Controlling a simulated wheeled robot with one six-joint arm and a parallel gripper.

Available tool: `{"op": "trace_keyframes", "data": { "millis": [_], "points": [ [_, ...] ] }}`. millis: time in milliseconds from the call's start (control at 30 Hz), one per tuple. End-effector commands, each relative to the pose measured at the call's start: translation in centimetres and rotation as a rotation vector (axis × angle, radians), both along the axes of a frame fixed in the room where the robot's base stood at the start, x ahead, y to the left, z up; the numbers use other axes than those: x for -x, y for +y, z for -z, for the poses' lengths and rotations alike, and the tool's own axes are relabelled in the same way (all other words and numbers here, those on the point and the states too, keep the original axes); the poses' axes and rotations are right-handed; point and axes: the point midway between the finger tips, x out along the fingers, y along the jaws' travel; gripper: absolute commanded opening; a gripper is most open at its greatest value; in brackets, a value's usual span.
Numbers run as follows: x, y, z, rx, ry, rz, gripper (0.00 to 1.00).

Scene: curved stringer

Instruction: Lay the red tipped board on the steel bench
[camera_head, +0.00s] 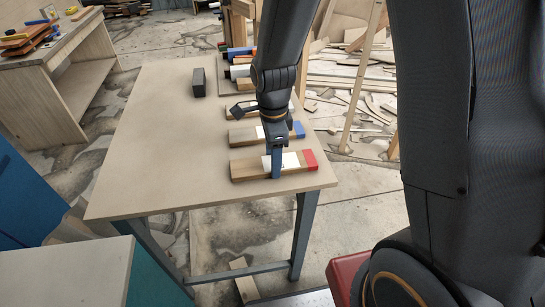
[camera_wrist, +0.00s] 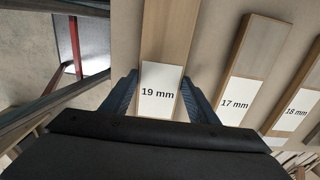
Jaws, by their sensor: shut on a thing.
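The red tipped board (camera_head: 246,167) is a wooden board with a white label and a red end, near the front right edge of the beige table. In the wrist view the board (camera_wrist: 168,35) carries a "19 mm" label. My gripper (camera_head: 276,175) comes down from above with its fingers on both long sides of the board, at the label. In the wrist view my gripper (camera_wrist: 160,95) is shut on the board. The board lies flat, at or just above the tabletop; I cannot tell which. I cannot clearly identify the steel bench.
The beige table (camera_head: 150,150) has grey-blue legs. A blue-tipped board (camera_head: 243,135) lies just behind; the wrist view shows neighbours labelled 17 mm (camera_wrist: 236,95) and 18 mm (camera_wrist: 293,110). A dark block (camera_head: 198,82) stands further back. The table's left half is clear. A workbench (camera_head: 75,85) stands left.

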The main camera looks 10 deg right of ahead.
Motion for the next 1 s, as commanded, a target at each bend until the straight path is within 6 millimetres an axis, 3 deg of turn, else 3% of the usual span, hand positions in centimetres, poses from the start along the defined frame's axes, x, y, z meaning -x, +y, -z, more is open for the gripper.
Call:
{"op": "trace_keyframes", "data": {
  "millis": [133,167,267,667,1000],
  "points": [
    [0.0,0.0,0.3,0.0,0.0,0.0,0.25],
    [0.0,0.0,0.3,0.0,0.0,0.0,0.58],
    [0.0,0.0,0.2,0.0,0.0,0.0,0.73],
    [-0.1,0.0,-0.4,0.0,-0.001,0.0,0.73],
    [-0.2,0.0,-5.1,-0.001,-0.005,0.0,0.73]
  ]
}}
